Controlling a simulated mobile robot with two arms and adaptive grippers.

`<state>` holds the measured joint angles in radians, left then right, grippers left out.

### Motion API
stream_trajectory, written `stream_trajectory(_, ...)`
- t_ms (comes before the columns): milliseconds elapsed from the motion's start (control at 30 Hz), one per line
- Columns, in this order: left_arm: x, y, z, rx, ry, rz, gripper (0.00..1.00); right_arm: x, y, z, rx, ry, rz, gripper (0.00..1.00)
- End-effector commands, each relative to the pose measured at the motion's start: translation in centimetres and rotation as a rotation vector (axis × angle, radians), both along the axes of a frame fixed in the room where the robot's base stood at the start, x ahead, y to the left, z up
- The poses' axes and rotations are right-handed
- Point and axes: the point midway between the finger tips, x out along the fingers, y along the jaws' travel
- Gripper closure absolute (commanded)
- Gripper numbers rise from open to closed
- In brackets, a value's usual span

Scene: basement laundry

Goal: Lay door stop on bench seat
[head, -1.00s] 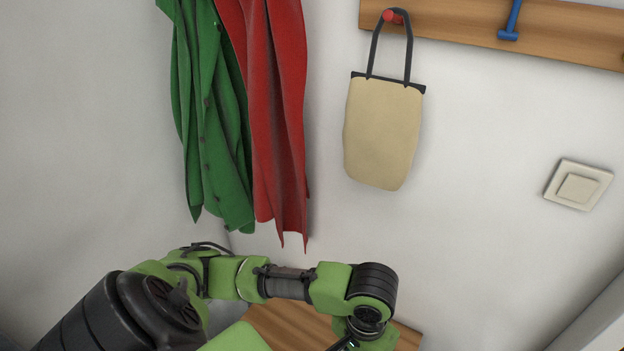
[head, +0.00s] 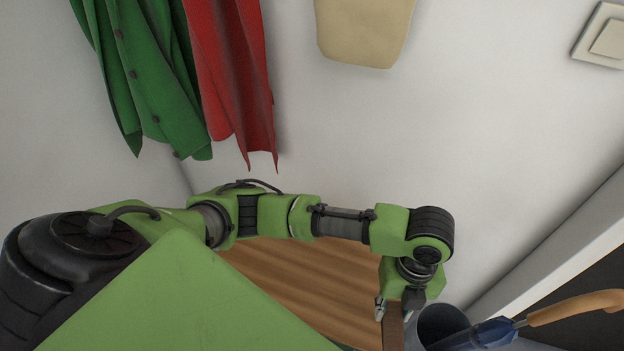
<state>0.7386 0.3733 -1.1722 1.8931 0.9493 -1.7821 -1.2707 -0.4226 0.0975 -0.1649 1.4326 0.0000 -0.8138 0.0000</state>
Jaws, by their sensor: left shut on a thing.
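The wooden bench seat (head: 300,283) shows below the coats, partly hidden behind my left arm and a large green part of my body. My left gripper (head: 396,308) points down at the right end of the seat. It is shut on a brown piece (head: 393,330), which looks like the door stop. Its lower end is cut off by the picture's bottom edge. I cannot tell whether it touches the seat. My right gripper is not in view.
A grey-blue bin (head: 438,322) stands just right of my left gripper, with a blue umbrella (head: 480,335) with a wooden handle leaning out. A green coat (head: 150,75), a red coat (head: 235,75) and a beige bag (head: 365,30) hang above. The visible seat surface is clear.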

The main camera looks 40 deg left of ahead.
Motion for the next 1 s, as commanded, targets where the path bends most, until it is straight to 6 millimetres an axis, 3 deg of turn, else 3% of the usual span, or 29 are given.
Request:
stream_trajectory(200,0.2,-1.4,-1.4,-0.004,0.013,-0.261,1.0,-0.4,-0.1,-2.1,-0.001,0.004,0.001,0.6)
stream_trajectory(400,0.4,-1.1,-1.7,-0.004,0.016,-0.302,1.0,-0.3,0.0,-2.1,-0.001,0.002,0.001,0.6)
stream_trajectory(567,1.9,1.5,-3.2,-0.002,0.016,-0.295,1.0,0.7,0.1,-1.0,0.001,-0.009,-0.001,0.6)
stream_trajectory(800,5.1,6.6,-5.8,-0.003,0.016,-0.293,1.0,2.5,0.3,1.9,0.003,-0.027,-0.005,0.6)
stream_trajectory(1000,6.6,8.9,-9.6,-0.004,0.017,-0.297,1.0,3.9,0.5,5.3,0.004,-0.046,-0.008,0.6)
